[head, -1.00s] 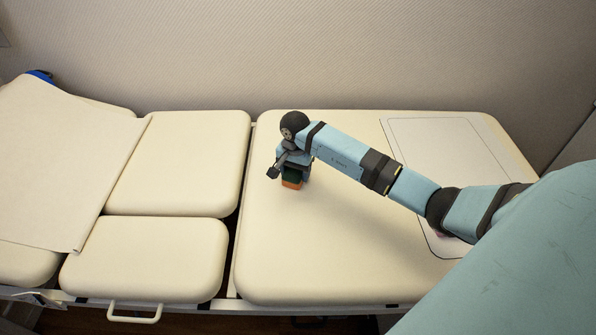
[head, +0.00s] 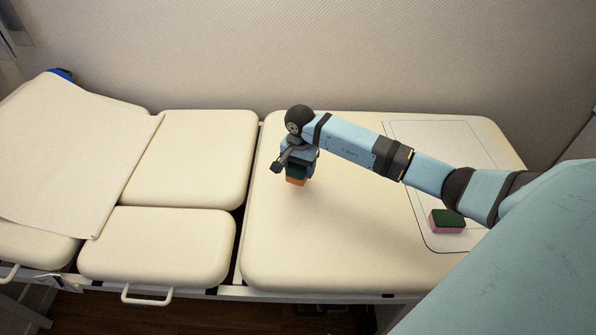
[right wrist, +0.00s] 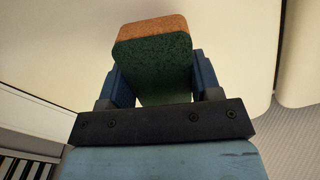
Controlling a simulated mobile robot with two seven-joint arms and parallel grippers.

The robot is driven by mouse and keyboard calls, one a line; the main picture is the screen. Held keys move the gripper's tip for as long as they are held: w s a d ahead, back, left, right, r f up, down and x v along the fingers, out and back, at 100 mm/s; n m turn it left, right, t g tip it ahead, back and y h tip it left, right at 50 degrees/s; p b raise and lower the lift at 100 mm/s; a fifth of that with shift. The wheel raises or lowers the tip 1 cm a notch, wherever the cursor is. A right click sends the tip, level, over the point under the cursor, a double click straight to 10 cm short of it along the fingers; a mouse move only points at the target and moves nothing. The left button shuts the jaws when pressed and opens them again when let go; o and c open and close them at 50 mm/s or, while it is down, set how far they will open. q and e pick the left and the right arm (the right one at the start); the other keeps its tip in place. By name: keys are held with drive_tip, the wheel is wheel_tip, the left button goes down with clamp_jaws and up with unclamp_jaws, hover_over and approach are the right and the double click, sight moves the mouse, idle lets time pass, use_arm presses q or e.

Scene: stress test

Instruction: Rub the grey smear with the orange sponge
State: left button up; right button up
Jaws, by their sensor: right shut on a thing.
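The orange sponge (head: 296,181) has a dark green scouring side. My right gripper (head: 298,170) is shut on it, over the cream pad of the couch (head: 340,250). I cannot tell whether the sponge touches the pad. No grey smear shows clearly in either view; it may be hidden under the sponge or the arm. My left gripper is out of view.
A pink sponge with a green top (head: 447,222) lies on the outlined white sheet (head: 425,135) at the right, close to my arm. A paper cover (head: 75,160) lies over the left pads. A wall (head: 330,50) stands behind. The front of the main pad is clear.

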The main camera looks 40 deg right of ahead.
drive_tip(key=shift+r+p, duration=0.7)
drive_tip(key=shift+r, duration=0.95)
